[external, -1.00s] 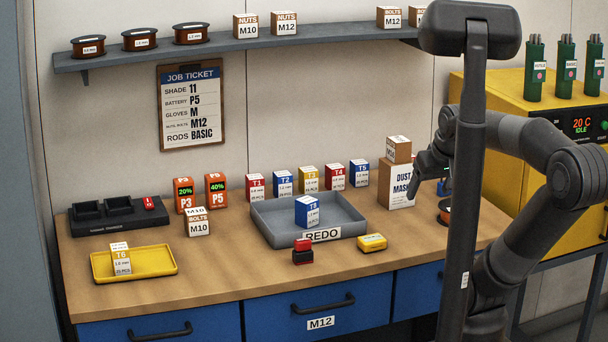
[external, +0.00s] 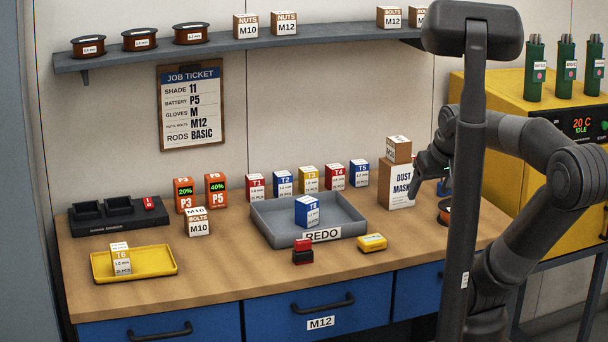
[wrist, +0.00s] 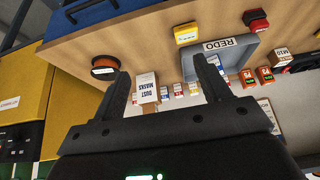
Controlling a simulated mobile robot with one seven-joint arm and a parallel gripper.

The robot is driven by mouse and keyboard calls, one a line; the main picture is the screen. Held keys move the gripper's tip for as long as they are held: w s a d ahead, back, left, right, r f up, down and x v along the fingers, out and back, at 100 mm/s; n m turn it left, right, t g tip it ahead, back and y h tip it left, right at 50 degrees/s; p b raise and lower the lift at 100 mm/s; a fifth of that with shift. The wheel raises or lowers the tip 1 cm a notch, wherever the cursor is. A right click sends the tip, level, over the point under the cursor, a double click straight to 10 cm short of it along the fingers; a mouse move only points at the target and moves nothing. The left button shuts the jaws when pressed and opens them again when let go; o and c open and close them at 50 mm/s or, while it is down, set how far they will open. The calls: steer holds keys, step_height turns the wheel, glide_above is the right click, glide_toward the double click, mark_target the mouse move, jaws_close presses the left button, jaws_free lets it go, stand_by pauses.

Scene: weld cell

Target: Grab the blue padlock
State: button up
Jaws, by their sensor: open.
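I cannot make out a blue padlock for certain in either view. A small blue patch (external: 446,187) shows beside my gripper in the external view, mostly hidden by my arm, and I cannot tell what it is. My gripper (external: 418,190) is open above the right end of the bench, near the dust masks box (external: 398,188). In the wrist view my gripper (wrist: 162,68) has its two fingers wide apart with nothing held between them. The dust masks box (wrist: 147,90) shows beyond the fingers.
A wire spool (wrist: 105,66) lies on the bench near my gripper. A red-and-black item (external: 302,252) and a yellow item (external: 372,243) lie in front. The bench's front middle-left is clear.

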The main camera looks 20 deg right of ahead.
steer(key=shift+c, duration=0.3)
steer(key=w+d+r+m, duration=0.3)
steer(key=w+d+m, duration=0.1)
steer(key=w+m, duration=0.6)
steer(key=w+d+f+m+g, duration=0.1)
steer(key=w+d+f+m, duration=0.1)
steer(key=w+d+m, duration=0.6)
steer(key=w+d+f+m, duration=0.2)
steer(key=w+d+m, duration=0.3)
steer(key=w+m, duration=0.3)
steer(key=w+d+f+m, duration=0.8)
steer(key=w+d+f, duration=0.1)
steer(key=d, duration=0.3)
steer(key=shift+y, duration=0.3)
steer(key=x, duration=0.9)
steer(key=shift+s+a+f, duration=0.15)
steer(key=shift+a, duration=0.1)
steer(key=c, duration=1.1)
